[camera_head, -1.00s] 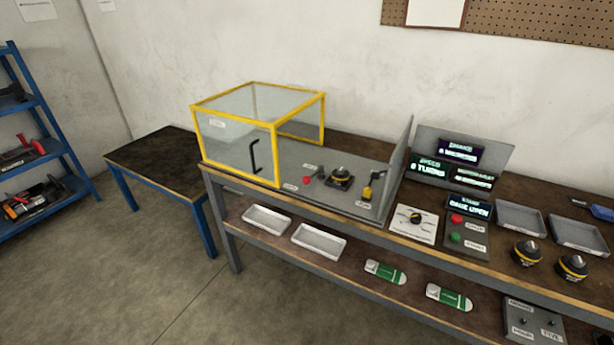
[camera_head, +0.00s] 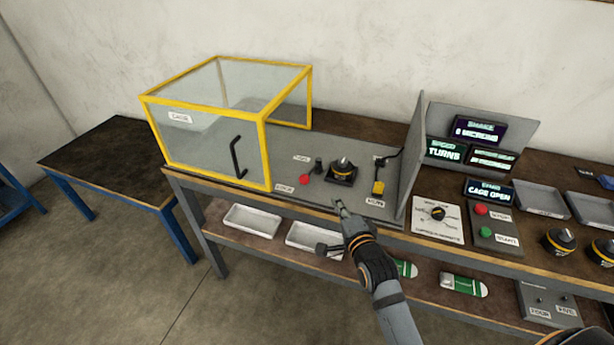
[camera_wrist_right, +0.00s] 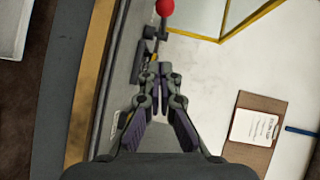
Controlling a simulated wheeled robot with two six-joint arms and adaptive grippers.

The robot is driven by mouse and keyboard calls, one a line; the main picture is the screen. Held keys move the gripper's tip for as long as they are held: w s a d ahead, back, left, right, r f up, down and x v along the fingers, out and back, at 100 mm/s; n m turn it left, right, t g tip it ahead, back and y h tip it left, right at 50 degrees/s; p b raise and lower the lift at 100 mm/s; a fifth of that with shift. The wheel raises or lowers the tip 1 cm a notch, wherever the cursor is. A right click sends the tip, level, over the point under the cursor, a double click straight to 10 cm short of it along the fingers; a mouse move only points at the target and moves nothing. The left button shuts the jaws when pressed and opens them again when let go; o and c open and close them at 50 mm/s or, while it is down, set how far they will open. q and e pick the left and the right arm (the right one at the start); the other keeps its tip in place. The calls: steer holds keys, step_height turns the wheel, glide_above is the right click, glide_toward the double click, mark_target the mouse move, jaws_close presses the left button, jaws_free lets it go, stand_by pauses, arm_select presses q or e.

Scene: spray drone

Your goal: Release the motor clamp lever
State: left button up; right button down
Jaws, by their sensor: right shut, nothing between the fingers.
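The red knob (camera_wrist_right: 165,8) also shows at the top of the right wrist view, ahead of the fingers. A second lever with a yellow grip (camera_head: 378,187) stands right of the motor. The small labels are too blurred to tell which lever is which. My right gripper (camera_head: 339,205) is shut and empty at the fixture's front edge, apart from both levers. Its closed fingertips (camera_wrist_right: 160,72) show in the wrist view. My left gripper is out of view.
A yellow-framed clear cage (camera_head: 205,140) stands left of the levers, with a black handle. A grey upright panel (camera_head: 412,160) bounds the right side. A display reads CAGE OPEN (camera_head: 487,191). A button box (camera_head: 495,238) and a dial plate (camera_head: 437,222) sit further right.

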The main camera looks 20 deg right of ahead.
glide_toward(311, 171)
steer(key=w+d, duration=0.3)
steer(key=shift+f+p, duration=0.3)
steer(key=shift+p, duration=0.1)
steer(key=shift+w+a+f, duration=0.15)
steer(key=shift+w+a, duration=0.2)
steer(key=shift+a, duration=0.15)
steer(key=shift+w+a+f, duration=0.15)
steer(key=shift+w+a, duration=0.25)
steer(key=shift+a, duration=0.1)
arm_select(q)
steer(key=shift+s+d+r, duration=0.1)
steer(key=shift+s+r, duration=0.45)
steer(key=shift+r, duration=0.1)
arm_select(e)
steer(key=shift+w+a+f, duration=0.15)
steer(key=shift+w+a, duration=0.2)
steer(key=shift+a, duration=0.1)
